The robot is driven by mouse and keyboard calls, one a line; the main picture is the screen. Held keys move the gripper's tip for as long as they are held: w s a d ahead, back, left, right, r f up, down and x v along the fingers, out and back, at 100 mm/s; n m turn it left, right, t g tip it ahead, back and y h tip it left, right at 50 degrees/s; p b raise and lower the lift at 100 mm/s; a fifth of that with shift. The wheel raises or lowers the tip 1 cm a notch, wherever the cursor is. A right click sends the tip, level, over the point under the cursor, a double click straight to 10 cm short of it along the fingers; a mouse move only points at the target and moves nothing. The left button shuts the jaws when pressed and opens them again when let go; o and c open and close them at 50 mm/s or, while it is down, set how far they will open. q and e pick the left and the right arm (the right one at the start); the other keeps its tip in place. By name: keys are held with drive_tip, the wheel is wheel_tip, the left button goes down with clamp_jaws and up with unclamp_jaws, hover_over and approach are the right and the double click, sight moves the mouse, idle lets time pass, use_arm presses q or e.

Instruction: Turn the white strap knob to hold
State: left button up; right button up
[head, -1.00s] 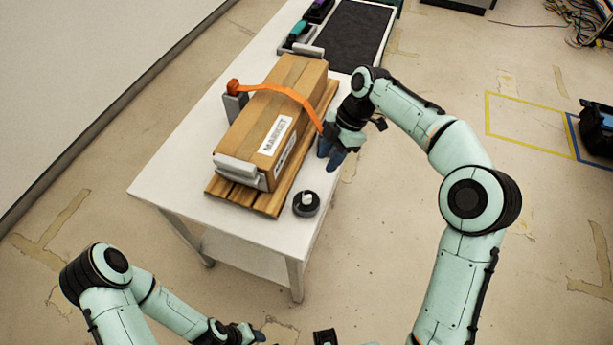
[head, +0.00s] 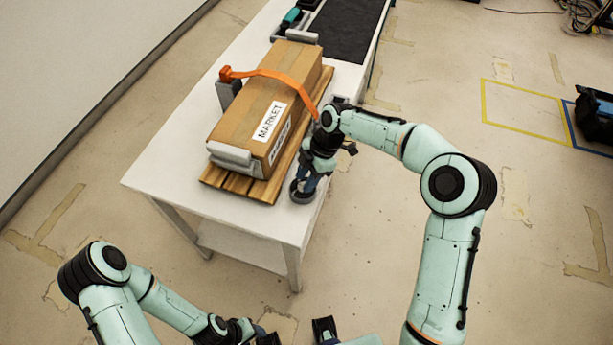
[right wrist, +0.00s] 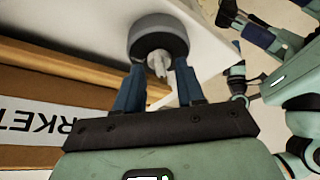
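The white knob (right wrist: 158,66) stands out from a dark round base (right wrist: 157,36) near the table's edge, seen in the right wrist view. In the head view the base (head: 300,194) shows partly under my right gripper (head: 304,184), and the knob is hidden. My right gripper's blue fingers (right wrist: 159,75) are apart on either side of the knob, with a visible gap and nothing held. An orange strap (head: 276,76) crosses a cardboard box marked MARKET (head: 243,118). My left gripper (head: 262,337) is low in the head view, its opening unclear.
A dark mat (head: 343,28) lies at the far end.

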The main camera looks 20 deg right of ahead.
clamp_jaws()
use_arm(q)
drive_tip(key=shift+f, duration=0.15)
